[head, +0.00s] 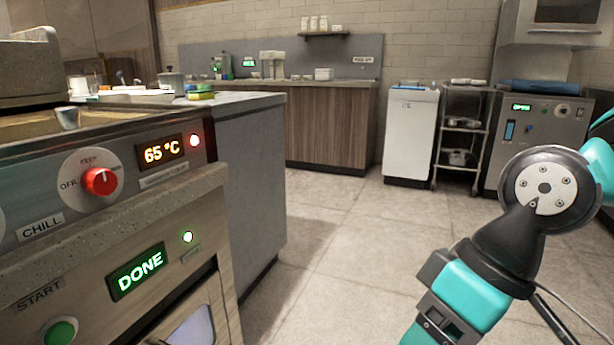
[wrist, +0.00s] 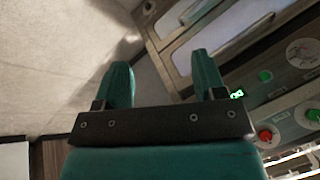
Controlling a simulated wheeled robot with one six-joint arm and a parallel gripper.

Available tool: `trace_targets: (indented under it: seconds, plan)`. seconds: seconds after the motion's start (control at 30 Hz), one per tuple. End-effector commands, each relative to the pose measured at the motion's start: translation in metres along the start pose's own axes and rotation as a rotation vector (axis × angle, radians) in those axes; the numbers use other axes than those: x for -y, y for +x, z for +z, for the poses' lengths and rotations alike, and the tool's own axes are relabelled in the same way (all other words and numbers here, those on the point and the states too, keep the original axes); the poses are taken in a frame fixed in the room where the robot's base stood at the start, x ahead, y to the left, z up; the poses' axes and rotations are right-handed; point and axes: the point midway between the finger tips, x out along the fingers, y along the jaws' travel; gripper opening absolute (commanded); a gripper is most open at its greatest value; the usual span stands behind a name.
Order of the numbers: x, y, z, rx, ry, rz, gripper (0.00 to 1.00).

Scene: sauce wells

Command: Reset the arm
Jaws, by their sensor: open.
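My gripper (wrist: 161,75) shows in the wrist view with its two teal fingers spread wide apart and nothing between them. Beyond the fingers are the bare floor on the left and the front of the steel counter unit (wrist: 185,50) on the right, tilted in the picture. In the head view my teal and black arm is bent at the lower right, over open floor and apart from the counter. The fingers cannot be made out in the head view.
The steel counter unit (head: 75,255) stands close on the left, with a red knob (head: 99,181), a "65 °C" display (head: 163,151) and a lit "DONE" display (head: 137,270). A white bin-like cabinet (head: 411,135), a rack (head: 461,130) and a steel machine (head: 537,145) stand at the back right. The middle floor is clear.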

Motion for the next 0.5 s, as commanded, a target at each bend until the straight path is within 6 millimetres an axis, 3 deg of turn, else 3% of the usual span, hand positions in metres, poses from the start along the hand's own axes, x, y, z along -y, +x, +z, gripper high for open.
trace_targets:
  seconds: [0.17, 0.5]
  plan:
    - [0.013, -0.027, 0.039, 0.016, 0.075, 0.073, 0.64]
    - [0.042, -0.106, 0.015, 0.020, 0.078, 0.070, 0.64]
